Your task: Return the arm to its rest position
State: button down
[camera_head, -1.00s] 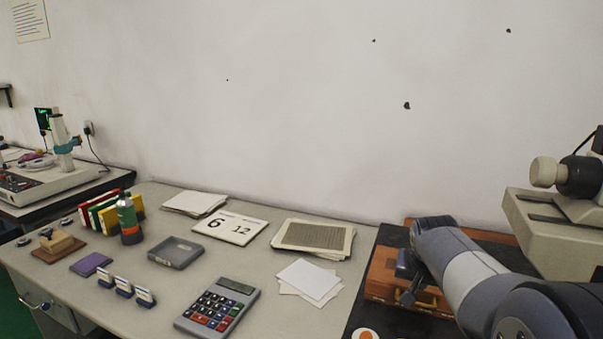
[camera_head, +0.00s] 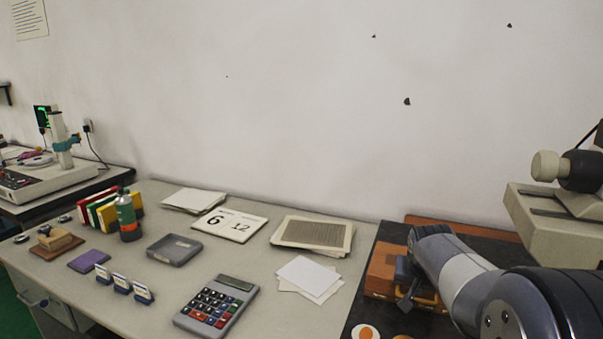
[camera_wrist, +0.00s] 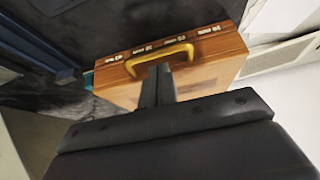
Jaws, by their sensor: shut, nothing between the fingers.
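My gripper (camera_wrist: 158,85) shows in the wrist view with its two dark fingers together and nothing between them. The fingers overlap the front of a wooden case with a brass handle (camera_wrist: 160,56); I cannot tell whether they touch it. In the head view my arm comes in at the lower right, and my gripper (camera_head: 405,299) points down in front of the wooden case (camera_head: 381,268). The arm hides part of the case.
A beige machine (camera_head: 555,235) stands close to the right of my arm. The grey desk to the left holds a calculator (camera_head: 217,305), papers (camera_head: 312,277), a calendar card (camera_head: 230,225), a grey tray (camera_head: 174,250) and a bottle (camera_head: 128,217). A plain wall is behind.

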notch_tip(320, 180, down, 3)
jog(key=shift+w+b, duration=0.15)
jog(key=shift+b, duration=0.65)
notch_tip(320, 180, up, 19)
jog(key=g+y+p, duration=0.1)
jog(key=g+p, duration=0.1)
jog(key=p, duration=0.9)
jog(key=shift+g, duration=0.4)
jog(key=shift+f, duration=0.1)
